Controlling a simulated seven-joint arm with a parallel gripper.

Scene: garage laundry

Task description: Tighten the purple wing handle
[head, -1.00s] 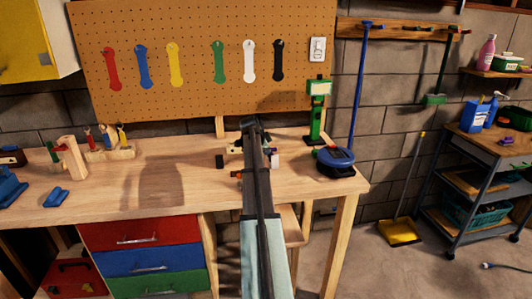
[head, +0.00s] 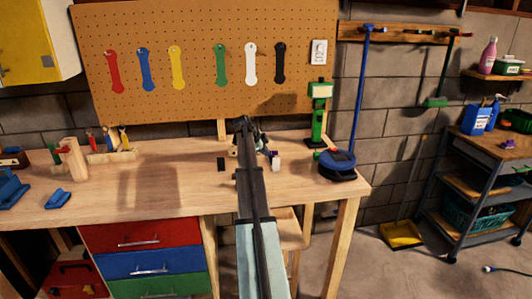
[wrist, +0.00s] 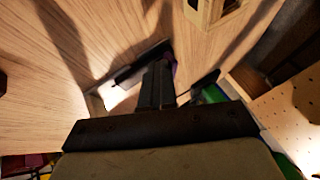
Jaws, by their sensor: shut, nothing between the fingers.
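A small purple part, which looks like the purple wing handle (wrist: 170,62), shows in the wrist view just beyond and to the right of my fingertips. Most of it is hidden behind the fingers, so I cannot tell whether they touch it. In the head view a small purple spot (head: 274,154) shows right of my arm, above a small white block. My gripper (wrist: 157,68) is shut and empty, its fingers together and pointing down at the bench. In the head view my arm hides most of the gripper and the fixture there.
A green post-like tool (head: 318,115) and a blue round object (head: 338,160) stand to the right. The pegboard (head: 200,100) with coloured wrenches rises behind.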

